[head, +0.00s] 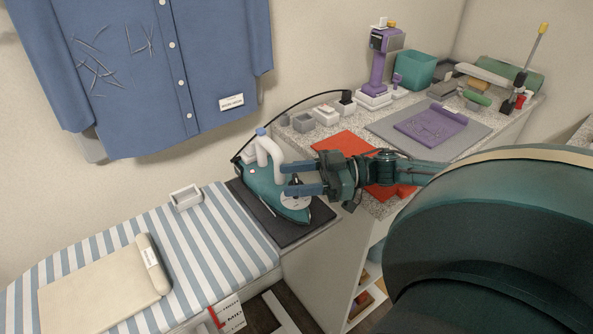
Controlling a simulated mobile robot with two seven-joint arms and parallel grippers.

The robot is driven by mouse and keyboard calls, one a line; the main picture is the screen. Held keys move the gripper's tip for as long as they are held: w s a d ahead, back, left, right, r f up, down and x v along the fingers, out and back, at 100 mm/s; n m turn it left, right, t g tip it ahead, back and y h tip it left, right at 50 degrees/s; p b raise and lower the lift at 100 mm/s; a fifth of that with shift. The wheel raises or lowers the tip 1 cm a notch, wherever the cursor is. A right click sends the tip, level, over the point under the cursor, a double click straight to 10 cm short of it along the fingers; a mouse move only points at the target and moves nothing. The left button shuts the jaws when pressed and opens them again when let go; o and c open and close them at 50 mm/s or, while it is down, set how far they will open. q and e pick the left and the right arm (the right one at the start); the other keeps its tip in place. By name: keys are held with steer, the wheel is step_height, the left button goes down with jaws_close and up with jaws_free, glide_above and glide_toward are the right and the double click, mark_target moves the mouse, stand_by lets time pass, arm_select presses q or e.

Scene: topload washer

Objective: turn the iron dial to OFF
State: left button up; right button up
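A teal iron (262,186) with a white handle rests on a dark mat (316,221) at the end of the ironing surface. A pale round dial (295,202) shows on the iron's side facing my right gripper. Its markings and setting are too small to read. My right gripper (285,180) comes in from the right, with its two blue fingers apart and pointing left at the iron. A small dark part lies between the fingers. The lower finger is close to the dial's upper edge; I cannot tell whether it touches. My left gripper is not in view.
A striped ironing surface (205,238) holds a small white tray (186,197) and a folded beige cloth (100,290). A blue shirt (150,70) hangs on the wall. Behind my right gripper, a speckled counter holds a red mat (341,145) and a purple stand (378,68). A black cord runs behind the iron.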

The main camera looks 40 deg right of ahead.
mark_target(296, 178)
steer(key=shift+r, duration=0.5)
step_height(296, 178, up, 8)
steer(key=p, duration=0.3)
steer(key=shift+f+p, duration=0.15)
steer(key=shift+p, duration=0.25)
steer(key=shift+r+p, duration=0.3)
steer(key=shift+r, duration=0.3)
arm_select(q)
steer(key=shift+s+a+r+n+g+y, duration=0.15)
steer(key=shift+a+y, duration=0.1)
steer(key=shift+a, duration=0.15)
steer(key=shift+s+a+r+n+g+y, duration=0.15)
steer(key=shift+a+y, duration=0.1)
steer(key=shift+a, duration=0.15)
arm_select(e)
steer(key=shift+r, duration=0.1)
steer(key=shift+c, duration=0.3)
